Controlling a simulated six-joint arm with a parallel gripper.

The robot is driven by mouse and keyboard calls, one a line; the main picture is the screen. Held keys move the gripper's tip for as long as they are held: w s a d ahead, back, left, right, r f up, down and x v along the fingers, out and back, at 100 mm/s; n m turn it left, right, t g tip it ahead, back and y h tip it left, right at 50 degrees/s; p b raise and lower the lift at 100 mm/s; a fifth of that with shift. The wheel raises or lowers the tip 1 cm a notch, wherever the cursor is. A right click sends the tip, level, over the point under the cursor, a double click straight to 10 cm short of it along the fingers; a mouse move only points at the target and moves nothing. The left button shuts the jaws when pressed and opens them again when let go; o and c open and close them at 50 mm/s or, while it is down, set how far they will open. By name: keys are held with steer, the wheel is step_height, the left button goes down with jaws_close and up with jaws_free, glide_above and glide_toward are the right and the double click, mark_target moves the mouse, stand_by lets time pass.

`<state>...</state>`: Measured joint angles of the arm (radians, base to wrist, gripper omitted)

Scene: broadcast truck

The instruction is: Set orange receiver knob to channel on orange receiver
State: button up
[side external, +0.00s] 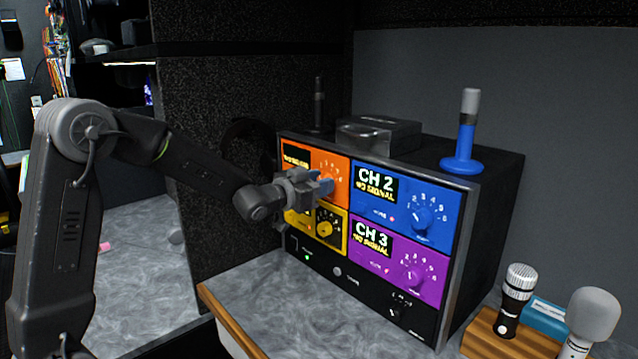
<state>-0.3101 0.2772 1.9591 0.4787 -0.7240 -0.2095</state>
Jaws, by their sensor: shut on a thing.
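The orange receiver (338,199) is the upper left panel of the rack unit, with a dark display (297,157) and a ring of white numbers. My gripper (322,184) is at this panel, shut on the orange receiver knob. The jaws cover the knob, so its pointer and setting are hidden. The display is partly visible, and its text is too small and covered to read surely.
A blue CH 2 panel (385,203), a purple CH 3 panel (385,268) and a yellow panel (331,238) adjoin it, each with a knob. A blue antenna (464,140) and a grey box (378,134) stand on top. Microphones (515,290) stand at lower right. The counter (290,305) in front is clear.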

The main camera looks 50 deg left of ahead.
steer(key=m, duration=1.3)
steer(key=shift+m, duration=0.5)
steer(key=shift+d, duration=0.1)
steer(key=o, duration=0.9)
steer(key=shift+s, duration=0.1)
steer(key=s, duration=1.3)
steer(key=shift+s, duration=0.35)
